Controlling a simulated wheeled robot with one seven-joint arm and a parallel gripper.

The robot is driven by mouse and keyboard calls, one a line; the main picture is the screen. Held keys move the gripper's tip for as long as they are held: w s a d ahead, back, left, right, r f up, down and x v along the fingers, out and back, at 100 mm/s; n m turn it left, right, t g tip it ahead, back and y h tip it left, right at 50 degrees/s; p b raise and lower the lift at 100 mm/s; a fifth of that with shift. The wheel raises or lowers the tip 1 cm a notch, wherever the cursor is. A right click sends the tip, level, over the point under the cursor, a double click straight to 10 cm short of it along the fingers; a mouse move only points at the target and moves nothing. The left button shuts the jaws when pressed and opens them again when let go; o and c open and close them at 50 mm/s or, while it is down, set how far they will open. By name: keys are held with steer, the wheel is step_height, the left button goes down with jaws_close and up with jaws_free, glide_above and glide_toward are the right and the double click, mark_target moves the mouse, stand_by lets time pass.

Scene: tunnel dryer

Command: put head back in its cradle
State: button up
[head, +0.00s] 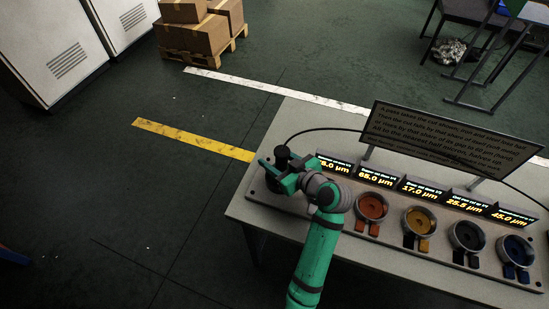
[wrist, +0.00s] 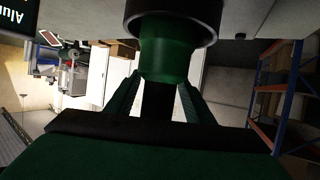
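The head, with a dark top and a black cable, stands at the left end of the cradle row in the head view (head: 283,153). In the wrist view, it shows as a green collar (wrist: 170,48) with a dark grip below it in the picture. A dark ring (wrist: 172,12) surrounds the collar's far end, seemingly its cradle; how deep the head sits is hidden. My gripper (head: 284,172) is at the head, its fingers (wrist: 160,98) on either side of the grip. Light strips show beside the grip, but contact is unclear.
Orange (head: 371,207), yellow (head: 418,221), dark (head: 467,237) and blue (head: 515,249) cradles run rightward along the table (head: 262,217). Lit displays and a sign board (head: 447,140) stand behind them. Boxes on a pallet (head: 203,30) and cabinets (head: 50,50) are farther off.

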steer(key=shift+r, duration=0.1)
steer(key=v, duration=1.2)
